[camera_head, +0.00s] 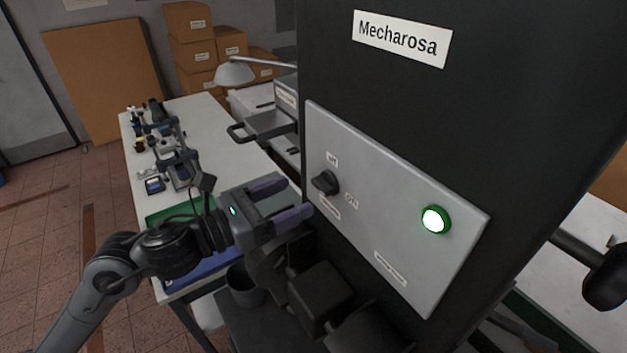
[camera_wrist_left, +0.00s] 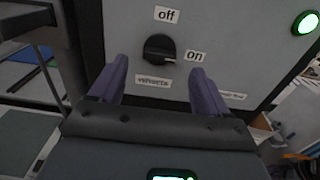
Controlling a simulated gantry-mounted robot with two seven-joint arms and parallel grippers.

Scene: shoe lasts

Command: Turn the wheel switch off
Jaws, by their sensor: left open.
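The wheel switch is a black knob (camera_head: 325,182) on a grey control panel (camera_head: 390,215) fixed to a black machine. Labels "off" above it and "on" to its right show in the left wrist view, where the knob (camera_wrist_left: 159,48) lies roughly sideways, its marked end towards "on". A green light (camera_head: 436,219) glows on the panel's right. My left gripper (camera_head: 288,200) is open, its purple fingers pointing at the panel, apart from the knob. In the left wrist view the fingertips (camera_wrist_left: 159,80) stand either side below the knob with nothing between them. My right gripper is not in view.
A white table (camera_head: 225,135) with tools stands behind my left arm, with a lamp (camera_head: 236,72) and stacked boxes (camera_head: 190,45) beyond. Black machine parts (camera_head: 318,290) sit close below the panel, under my left gripper. The panel around the knob is flat and clear.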

